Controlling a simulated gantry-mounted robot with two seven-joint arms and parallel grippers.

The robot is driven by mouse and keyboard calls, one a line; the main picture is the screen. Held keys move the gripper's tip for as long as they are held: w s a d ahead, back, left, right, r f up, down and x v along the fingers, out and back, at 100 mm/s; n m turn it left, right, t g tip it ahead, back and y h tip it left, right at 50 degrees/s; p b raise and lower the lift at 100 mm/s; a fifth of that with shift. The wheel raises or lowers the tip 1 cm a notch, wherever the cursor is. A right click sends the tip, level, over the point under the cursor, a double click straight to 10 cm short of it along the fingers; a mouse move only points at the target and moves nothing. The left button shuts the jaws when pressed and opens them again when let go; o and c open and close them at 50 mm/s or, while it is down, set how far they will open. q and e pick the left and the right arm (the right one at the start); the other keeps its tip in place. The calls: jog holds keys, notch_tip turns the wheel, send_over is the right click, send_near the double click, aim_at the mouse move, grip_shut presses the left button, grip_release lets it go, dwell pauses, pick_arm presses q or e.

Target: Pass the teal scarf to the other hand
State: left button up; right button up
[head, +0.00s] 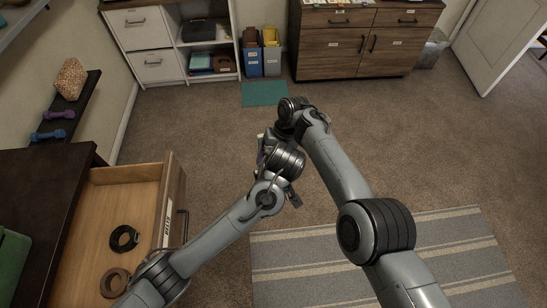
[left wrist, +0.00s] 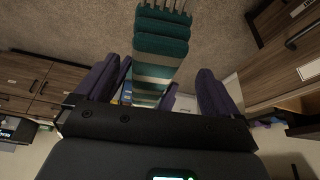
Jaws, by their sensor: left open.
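The teal scarf (left wrist: 161,47), with pale stripes and a fringe, hangs in the air in the left wrist view, which is upside down. My left gripper (left wrist: 157,66) is open, its purple fingers spread on either side of the scarf and apart from it. Two more purple finger parts close beside the scarf look like my right gripper (left wrist: 147,78); with the scarf hanging free of my left fingers, it appears shut on it. In the head view both wrists meet near the middle, and my arms hide the grip and nearly all of the scarf.
An open wooden drawer (head: 176,218) at left holds a black coil (head: 124,238) and a brown coil (head: 115,282). A striped rug (head: 470,255) lies at lower right. The carpet between is clear.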

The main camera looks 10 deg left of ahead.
pick_arm(q)
jog(key=v, duration=0.3)
jog(key=shift+r, duration=0.2)
jog(key=shift+s+r, duration=0.1)
jog(key=shift+s, duration=0.1)
jog(key=s+a+f+m+g+h, duration=0.1)
jog(key=s+f+m+h, duration=0.15)
jog(key=s+f, duration=0.7)
jog(key=s+a+f+m, duration=0.1)
jog(key=s+a+m, duration=0.3)
jog(key=s+a, duration=1.2)
jog(key=shift+a, duration=0.7)
jog(key=shift+f+y, duration=0.15)
jog(key=shift+y, duration=0.1)
